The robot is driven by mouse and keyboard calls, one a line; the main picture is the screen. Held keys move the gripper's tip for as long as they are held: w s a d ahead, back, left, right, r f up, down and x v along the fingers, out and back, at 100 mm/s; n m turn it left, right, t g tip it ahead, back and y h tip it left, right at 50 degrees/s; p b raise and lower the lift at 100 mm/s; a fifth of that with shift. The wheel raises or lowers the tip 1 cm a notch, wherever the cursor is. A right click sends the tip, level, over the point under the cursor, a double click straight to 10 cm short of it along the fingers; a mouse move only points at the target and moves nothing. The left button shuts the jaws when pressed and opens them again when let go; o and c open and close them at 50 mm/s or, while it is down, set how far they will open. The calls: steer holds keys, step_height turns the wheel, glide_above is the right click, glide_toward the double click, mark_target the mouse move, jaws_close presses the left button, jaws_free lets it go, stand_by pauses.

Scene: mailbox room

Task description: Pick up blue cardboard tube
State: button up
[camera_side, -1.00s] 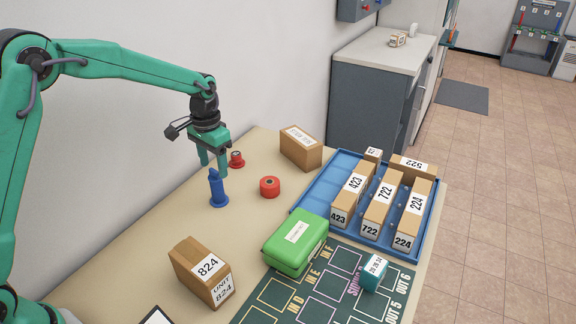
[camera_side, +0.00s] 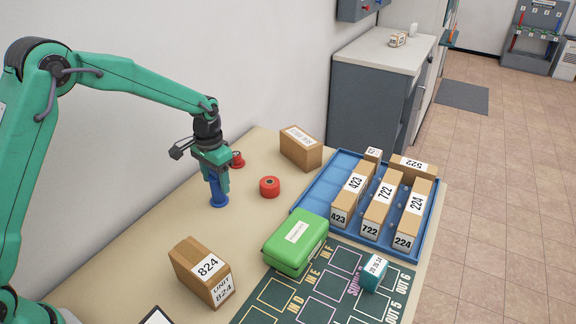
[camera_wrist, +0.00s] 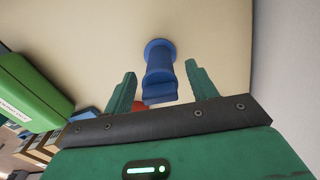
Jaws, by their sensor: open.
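The blue cardboard tube (camera_side: 219,197) stands upright on the tan table, on a wider round blue base. It also shows in the wrist view (camera_wrist: 160,72), between and just ahead of my two green fingers. My gripper (camera_side: 217,194) is open and lowered around the upper part of the tube, with a finger on either side. In the wrist view my gripper's fingers (camera_wrist: 160,85) are apart, with gaps between them and the tube. The side view hides part of the tube behind a finger.
A red roll (camera_side: 270,187) and a red spool-like item (camera_side: 237,160) are nearby. A green box (camera_side: 296,243), a carton marked 824 (camera_side: 203,272) and another carton (camera_side: 301,149) stand around. A blue tray (camera_side: 345,165) holds several cartons. The wall is close behind.

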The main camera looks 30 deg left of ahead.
jaws_close()
stand_by(0.4)
steer(key=shift+r, duration=0.85)
step_height(320, 180, up, 2)
steer(key=shift+r, duration=0.25)
steer(key=s+d+r, duration=0.6)
steer(key=d, duration=0.4)
steer(key=shift+r, duration=0.4)
